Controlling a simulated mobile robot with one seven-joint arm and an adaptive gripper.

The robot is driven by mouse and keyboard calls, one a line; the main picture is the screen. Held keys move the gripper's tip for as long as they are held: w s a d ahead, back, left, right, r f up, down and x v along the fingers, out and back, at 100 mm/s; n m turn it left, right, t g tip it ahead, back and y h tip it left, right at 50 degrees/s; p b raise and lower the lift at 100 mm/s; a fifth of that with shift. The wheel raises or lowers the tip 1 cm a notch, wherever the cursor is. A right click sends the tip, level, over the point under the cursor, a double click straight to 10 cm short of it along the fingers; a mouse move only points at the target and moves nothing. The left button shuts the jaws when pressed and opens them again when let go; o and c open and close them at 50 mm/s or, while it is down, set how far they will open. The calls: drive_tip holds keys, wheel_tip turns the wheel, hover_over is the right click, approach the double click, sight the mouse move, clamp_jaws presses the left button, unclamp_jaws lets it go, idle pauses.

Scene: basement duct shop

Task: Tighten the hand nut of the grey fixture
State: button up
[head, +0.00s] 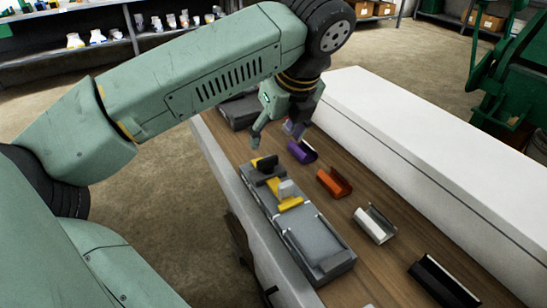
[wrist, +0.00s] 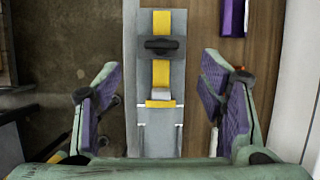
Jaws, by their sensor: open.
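The grey fixture (head: 312,238) lies lengthwise along the near edge of the wooden bench; its flat grey body also shows in the wrist view (wrist: 160,143). A yellow strip (wrist: 161,24) runs along it, with a small light grey block (head: 288,189) on it. A black bar-shaped piece (head: 267,166), which looks like the hand nut, lies crosswise over the strip; in the wrist view it is upper centre (wrist: 161,45). My gripper (head: 277,138) is open and empty above the fixture's far end. In the wrist view its fingers stand wide apart, either side of the fixture.
Purple (head: 302,152), orange (head: 333,183), white (head: 375,225) and black (head: 440,282) channel pieces lie in a row right of the fixture. A long white box-like surface (head: 430,150) borders the bench's right side. A dark grey object (head: 240,113) sits at the far end.

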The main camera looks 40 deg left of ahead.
sight(268, 159)
drive_tip(key=p+x, duration=0.2)
drive_tip(key=x, duration=0.7)
drive_tip(key=shift+f, duration=0.3)
drive_tip(key=c, duration=1.2)
drive_tip(key=shift+o, duration=0.2)
